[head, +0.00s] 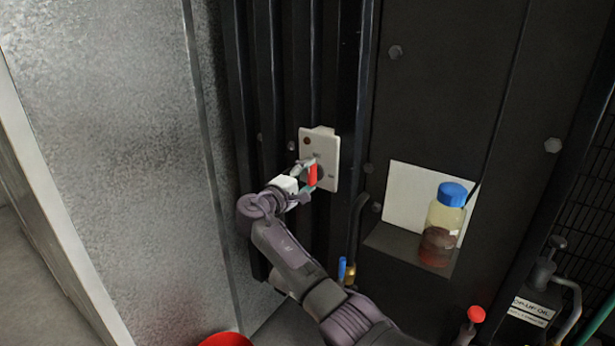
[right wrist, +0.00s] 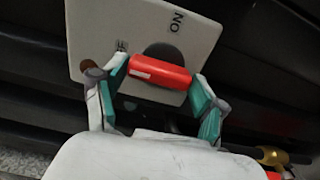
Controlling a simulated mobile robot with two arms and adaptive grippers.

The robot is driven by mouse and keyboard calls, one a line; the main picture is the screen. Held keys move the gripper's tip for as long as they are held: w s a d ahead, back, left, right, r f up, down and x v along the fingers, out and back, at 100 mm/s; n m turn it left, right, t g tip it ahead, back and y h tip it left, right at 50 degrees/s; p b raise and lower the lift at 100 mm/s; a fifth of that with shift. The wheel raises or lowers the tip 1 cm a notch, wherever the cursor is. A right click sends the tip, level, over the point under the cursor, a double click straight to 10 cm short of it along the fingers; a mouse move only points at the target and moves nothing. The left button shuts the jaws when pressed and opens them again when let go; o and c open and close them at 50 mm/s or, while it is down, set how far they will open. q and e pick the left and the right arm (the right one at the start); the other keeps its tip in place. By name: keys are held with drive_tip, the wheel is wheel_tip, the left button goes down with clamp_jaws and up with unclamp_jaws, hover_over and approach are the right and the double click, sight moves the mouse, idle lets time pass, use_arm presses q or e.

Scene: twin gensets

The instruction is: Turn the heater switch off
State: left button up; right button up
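The heater switch is a pale plate (head: 331,154) with a red handle (head: 313,174), mounted on the dark panel. In the right wrist view the plate (right wrist: 205,40) shows an "ON" mark, a second mark too small to read, and a dark round knob base behind the red handle (right wrist: 160,73). My right gripper (head: 306,177) is at the handle; in the right wrist view its fingers (right wrist: 160,80) are partly spread and appear to touch the handle's two ends. The handle stands about upright in the head view. My left gripper is not in view.
A bottle with a blue cap (head: 445,222) stands in a recess to the right. A blue-handled valve (head: 342,268) and a red knob (head: 476,314) are below. A grey metal sheet (head: 110,120) fills the left. A red object (head: 225,339) shows at the bottom edge.

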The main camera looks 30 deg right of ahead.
drive_tip(key=shift+o, duration=1.1)
drive_tip(key=v, duration=1.2)
drive_tip(key=shift+f, duration=0.15)
